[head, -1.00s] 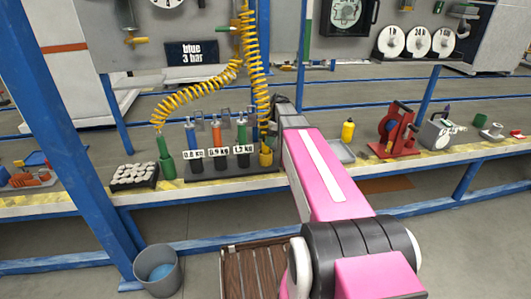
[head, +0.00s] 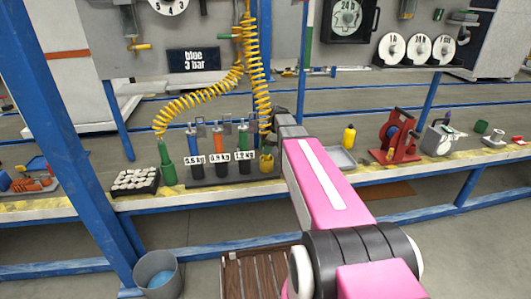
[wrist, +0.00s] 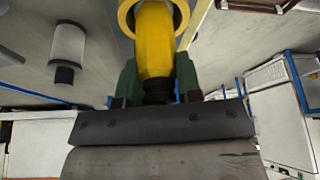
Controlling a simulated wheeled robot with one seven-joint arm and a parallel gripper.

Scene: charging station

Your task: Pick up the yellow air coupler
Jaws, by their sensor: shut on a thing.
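In the wrist view the yellow air coupler (wrist: 155,40) is a yellow body with a black lower end. It sits between the green-and-dark fingers of my gripper (wrist: 158,92), which is shut on it. A yellow ring surrounds its far end; I cannot tell whether they touch. In the head view my gripper is by the right end of the tool rack, and its fingertips are hidden. A yellow coiled hose (head: 262,85) hangs down to this spot. A yellow cup-like holder (head: 266,164) stands just below it; the coupler itself cannot be made out there.
Left of my gripper are labelled tools in a dark rack (head: 225,179), a green coupler (head: 167,162) on a hose and a tray of pale discs (head: 135,181). To the right are a grey tray (head: 342,158), a yellow bottle (head: 348,136) and a red reel (head: 395,140).

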